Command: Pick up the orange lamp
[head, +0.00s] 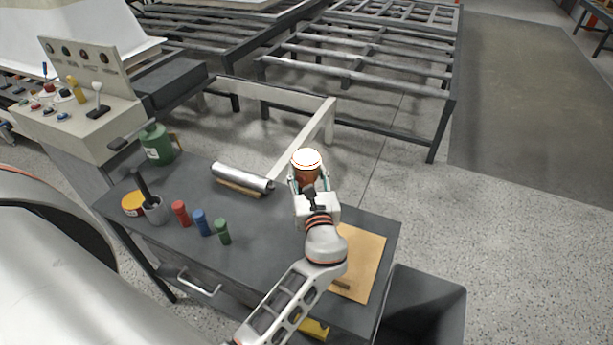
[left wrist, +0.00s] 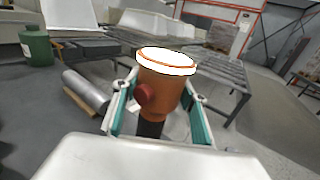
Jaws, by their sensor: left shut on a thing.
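The orange lamp (left wrist: 160,88) has a round white top with an orange rim, a red knob on its side and a dark lower part. It stands upright between the fingers of my left gripper (head: 308,182), which is shut on it. In the head view the lamp (head: 306,162) shows at the far edge of the dark table, with its lower part hidden by the gripper. I cannot tell whether its base touches the table. My right gripper is not in view.
On the dark table (head: 265,240) stand a green canister (head: 156,144), a silver roll (head: 242,177), red, blue and green small bottles (head: 201,222), a grey cup (head: 155,211) and a brown board (head: 362,262). A dark bin (head: 428,300) stands at right.

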